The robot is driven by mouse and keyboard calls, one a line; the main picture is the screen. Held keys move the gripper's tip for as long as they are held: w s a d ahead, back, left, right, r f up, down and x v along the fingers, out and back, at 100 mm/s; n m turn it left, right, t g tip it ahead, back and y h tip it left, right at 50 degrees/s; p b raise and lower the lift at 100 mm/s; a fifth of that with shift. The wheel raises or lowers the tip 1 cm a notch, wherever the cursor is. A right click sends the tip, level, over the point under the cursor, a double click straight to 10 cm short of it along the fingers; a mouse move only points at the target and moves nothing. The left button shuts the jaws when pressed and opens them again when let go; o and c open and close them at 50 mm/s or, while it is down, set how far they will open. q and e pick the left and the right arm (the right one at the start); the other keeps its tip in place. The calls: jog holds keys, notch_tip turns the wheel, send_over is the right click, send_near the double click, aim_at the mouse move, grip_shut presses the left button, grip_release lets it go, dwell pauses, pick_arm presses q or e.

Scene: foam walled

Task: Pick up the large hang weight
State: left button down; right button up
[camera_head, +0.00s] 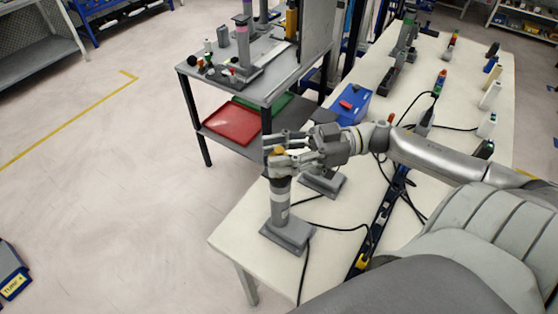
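My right gripper (276,152) reaches in from the right over the near left end of the white table. Its fingers are parted, one on the far side and one on the near side of the brown-orange top of a grey upright stand (288,232). I cannot tell whether they touch it. The stand has a thick grey column with a pale band on a square base. I cannot make out for sure which thing is the large hang weight; the gripper hides part of this area. My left gripper is not in view.
A second grey base (322,184) stands close behind the stand. Black cables and a dark rail (384,210) lie to its right. A blue box (352,103) stands farther back on the white table (240,234). A grey shelf cart holds a red tray (231,124).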

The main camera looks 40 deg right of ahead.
grip_shut()
jog(key=shift+r, duration=0.15)
